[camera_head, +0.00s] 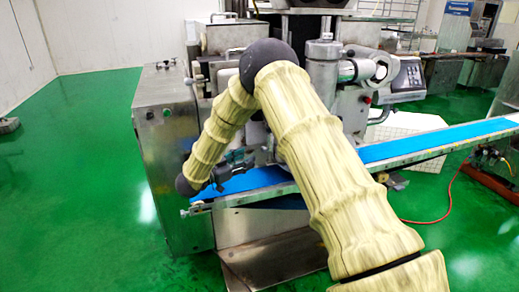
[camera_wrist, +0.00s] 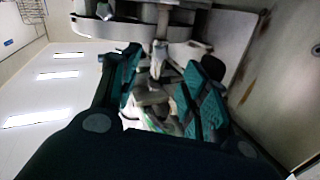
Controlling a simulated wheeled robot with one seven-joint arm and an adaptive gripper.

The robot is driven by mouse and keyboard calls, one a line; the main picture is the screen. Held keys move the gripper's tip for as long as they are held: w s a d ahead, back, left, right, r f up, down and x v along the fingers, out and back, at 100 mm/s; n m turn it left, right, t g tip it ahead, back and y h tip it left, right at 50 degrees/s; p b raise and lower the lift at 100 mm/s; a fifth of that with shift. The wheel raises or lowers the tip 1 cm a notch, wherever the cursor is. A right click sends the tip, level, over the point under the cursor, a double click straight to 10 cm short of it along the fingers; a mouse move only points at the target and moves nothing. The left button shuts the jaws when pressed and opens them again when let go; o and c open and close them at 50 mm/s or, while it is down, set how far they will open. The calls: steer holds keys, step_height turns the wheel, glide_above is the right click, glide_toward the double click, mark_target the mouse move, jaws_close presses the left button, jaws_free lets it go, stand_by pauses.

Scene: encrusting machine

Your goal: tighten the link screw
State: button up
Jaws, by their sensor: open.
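The encrusting machine (camera_head: 172,125) is a grey steel cabinet with a blue conveyor belt (camera_head: 420,143) across its front. My gripper (camera_head: 236,160) is at the machine's front, just above the left end of the belt. In the wrist view my gripper (camera_wrist: 166,78) is open, with teal-padded fingers on either side. A slim metal part (camera_wrist: 158,58) of the machine shows between and beyond the fingertips, with blurred grey parts below it. I cannot tell which of these is the link screw, or whether a finger touches it. In the head view my arm hides this spot.
A control panel (camera_head: 407,78) and a cylindrical metal housing (camera_head: 323,70) stand on the machine to the right. A steel tray (camera_head: 275,262) lies below the belt. A red cable (camera_head: 440,207) runs on the green floor at right.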

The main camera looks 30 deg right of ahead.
mark_target(262, 151)
steer(key=d, duration=0.3)
steer(key=w+d+p, duration=0.1)
steer(key=d, duration=0.4)
steer(key=shift+w+d+p, duration=0.25)
steer(key=shift+d+p, duration=0.05)
steer(key=shift+d, duration=0.1)
steer(key=shift+f, duration=0.1)
jaws_close()
